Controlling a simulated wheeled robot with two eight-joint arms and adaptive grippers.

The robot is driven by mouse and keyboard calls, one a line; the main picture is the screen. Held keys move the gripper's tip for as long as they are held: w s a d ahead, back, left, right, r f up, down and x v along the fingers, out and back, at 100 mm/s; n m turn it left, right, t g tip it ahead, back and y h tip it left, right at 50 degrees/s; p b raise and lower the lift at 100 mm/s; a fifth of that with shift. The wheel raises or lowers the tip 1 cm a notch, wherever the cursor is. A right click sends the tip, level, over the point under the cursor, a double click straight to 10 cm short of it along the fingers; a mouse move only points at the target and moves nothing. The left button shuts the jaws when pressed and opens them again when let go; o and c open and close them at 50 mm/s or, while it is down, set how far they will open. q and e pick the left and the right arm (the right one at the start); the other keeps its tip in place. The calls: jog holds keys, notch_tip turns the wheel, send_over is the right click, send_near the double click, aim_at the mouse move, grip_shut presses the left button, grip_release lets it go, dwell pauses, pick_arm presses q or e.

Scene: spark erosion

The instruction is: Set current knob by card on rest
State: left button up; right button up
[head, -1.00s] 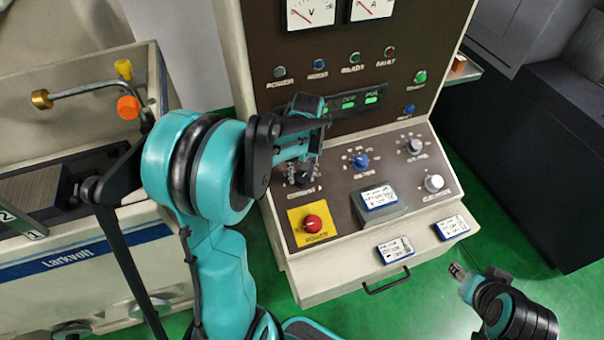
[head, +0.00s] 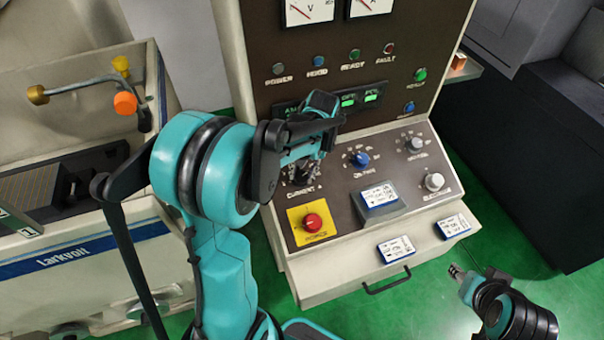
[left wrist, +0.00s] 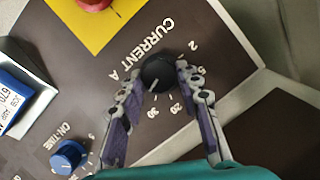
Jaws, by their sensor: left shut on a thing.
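The black current knob (left wrist: 158,73) shows in the left wrist view beside the label "CURRENT A". Its white line points toward the 30 mark. My left gripper (left wrist: 157,80) is shut on it, one fingertip on each side. In the head view this gripper (head: 298,174) is at the panel's left, and its wrist mostly hides the knob. A white card with a blue edge (head: 380,195) lies on the sloped rest (head: 386,212) in the panel's middle. Its writing is too small to read. My right gripper (head: 456,270) hangs at lower right, away from the panel.
Two more cards lie on the front ledge, one near its middle (head: 396,249) and one at its right (head: 452,226). A red button on a yellow plate (head: 312,222) is just below the current knob. A blue on-time knob (head: 360,159) is to the right.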

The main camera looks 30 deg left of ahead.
aim_at(313, 182)
pick_arm(q)
jog(key=shift+s+d+f+m+y+b, duration=0.1)
jog(key=shift+m+y+b, duration=0.15)
jog(key=shift+m, duration=0.45)
jog(key=shift+s+d+f+m+y+b, duration=0.1)
jog(key=shift+m+y, duration=0.15)
jog(key=shift+m, duration=0.45)
jog(key=o, duration=1.2)
jog(key=shift+w, duration=0.1)
jog(key=shift+c, duration=0.2)
jog(key=shift+a, duration=0.1)
jog(key=shift+r, duration=0.15)
jog(key=v, duration=1.1)
jog(key=shift+w+r, duration=0.3)
jog(key=shift+r, duration=0.05)
